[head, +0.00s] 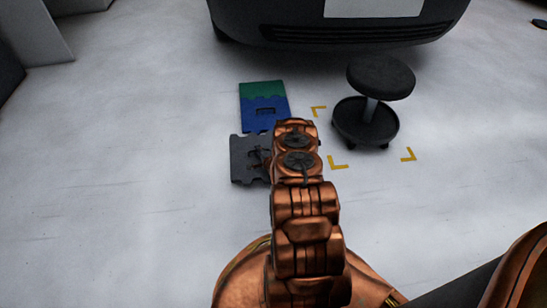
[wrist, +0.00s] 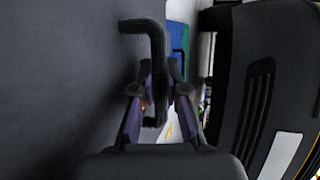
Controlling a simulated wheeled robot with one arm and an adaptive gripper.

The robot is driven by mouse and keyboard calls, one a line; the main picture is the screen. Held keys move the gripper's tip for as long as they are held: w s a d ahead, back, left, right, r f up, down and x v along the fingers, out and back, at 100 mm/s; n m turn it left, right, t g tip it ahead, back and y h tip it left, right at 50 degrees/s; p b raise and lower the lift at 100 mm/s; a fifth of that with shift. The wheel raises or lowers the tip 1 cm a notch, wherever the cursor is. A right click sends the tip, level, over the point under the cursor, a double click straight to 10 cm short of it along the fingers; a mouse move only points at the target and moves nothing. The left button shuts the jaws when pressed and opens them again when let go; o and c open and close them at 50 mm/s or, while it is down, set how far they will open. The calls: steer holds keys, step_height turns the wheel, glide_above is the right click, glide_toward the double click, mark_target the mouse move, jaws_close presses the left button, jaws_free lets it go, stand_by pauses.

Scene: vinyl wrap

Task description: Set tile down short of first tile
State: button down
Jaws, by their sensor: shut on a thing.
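The first tile (head: 262,89), green at its far part and blue at its near part, lies on the pale floor in front of the car. Its edge also shows in the wrist view (wrist: 178,38). A dark grey tile (head: 240,165) with a notched edge is just on the near side of it in the head view. My gripper (wrist: 155,95) is shut on the black handle (wrist: 150,28) of the grey tile. The arm hides the grey tile's right part and most of my gripper. I cannot tell whether the grey tile touches the floor.
A black wheeled stool (head: 368,118) stands to the right of the tiles, near yellow corner marks (head: 338,163) on the floor. A dark car bumper (head: 340,30) with a white plate crosses the back. The floor to the left is clear.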

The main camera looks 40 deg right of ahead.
steer(key=s+d, duration=0.1)
steer(key=s+d+b, duration=0.1)
steer(key=d, duration=0.1)
steer(key=s+d, duration=0.1)
steer(key=d, duration=0.1)
steer(key=shift+s+f, duration=0.25)
steer(key=shift+f, duration=0.05)
steer(key=shift+s+d+f+b, duration=0.1)
steer(key=shift+s+d+b, duration=0.2)
steer(key=shift+d+b, duration=0.1)
steer(key=shift+w+a+f+b, duration=0.15)
steer(key=shift+f+b, duration=0.55)
steer(key=shift+f, duration=0.9)
steer(key=shift+f, duration=0.1)
steer(key=c, duration=1.2)
jaws_free()
